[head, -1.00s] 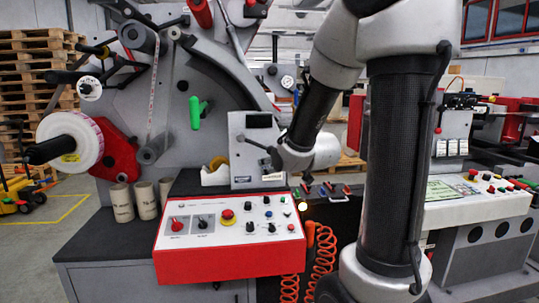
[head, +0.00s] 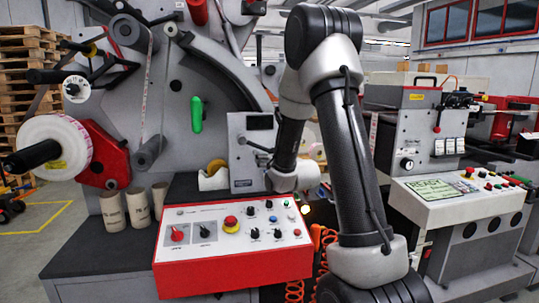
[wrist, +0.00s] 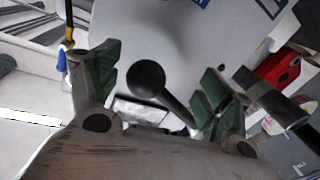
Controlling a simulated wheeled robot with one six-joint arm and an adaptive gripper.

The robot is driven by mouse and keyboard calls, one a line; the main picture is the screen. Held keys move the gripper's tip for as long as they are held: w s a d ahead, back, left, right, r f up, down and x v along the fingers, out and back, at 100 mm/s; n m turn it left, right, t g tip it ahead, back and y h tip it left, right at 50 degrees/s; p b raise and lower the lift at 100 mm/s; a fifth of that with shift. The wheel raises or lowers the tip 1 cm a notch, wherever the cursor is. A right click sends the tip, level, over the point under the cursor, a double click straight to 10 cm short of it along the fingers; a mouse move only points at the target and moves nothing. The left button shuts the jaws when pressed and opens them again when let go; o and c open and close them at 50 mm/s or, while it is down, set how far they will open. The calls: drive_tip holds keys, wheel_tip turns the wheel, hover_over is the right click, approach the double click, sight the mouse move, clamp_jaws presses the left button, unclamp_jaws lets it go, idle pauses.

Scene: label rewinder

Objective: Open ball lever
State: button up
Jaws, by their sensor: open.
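The ball lever shows in the wrist view as a dark round knob (wrist: 146,78) on a thin dark rod that slants down to the right. My gripper (wrist: 160,80) is open, with one green-padded finger on each side of the knob. The knob lies between the fingers in the picture, nearer the left one; I cannot tell its depth. No finger is seen closed on it. In the head view, a small dark ball lever (head: 242,140) sticks out at the grey box (head: 243,178). My wrist is beside that box, and the fingers there are hidden.
A red-edged control panel (head: 235,262) with knobs and buttons lies below the box. A green handle (head: 197,114) is up to the left. Orange coiled hoses (head: 322,240) hang at the panel's right. A white label roll (head: 48,145) is at far left.

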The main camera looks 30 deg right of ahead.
drive_tip(key=shift+w, duration=0.1)
drive_tip(key=c, duration=1.5)
drive_tip(key=shift+d+r, duration=0.1)
drive_tip(key=shift+r, duration=0.05)
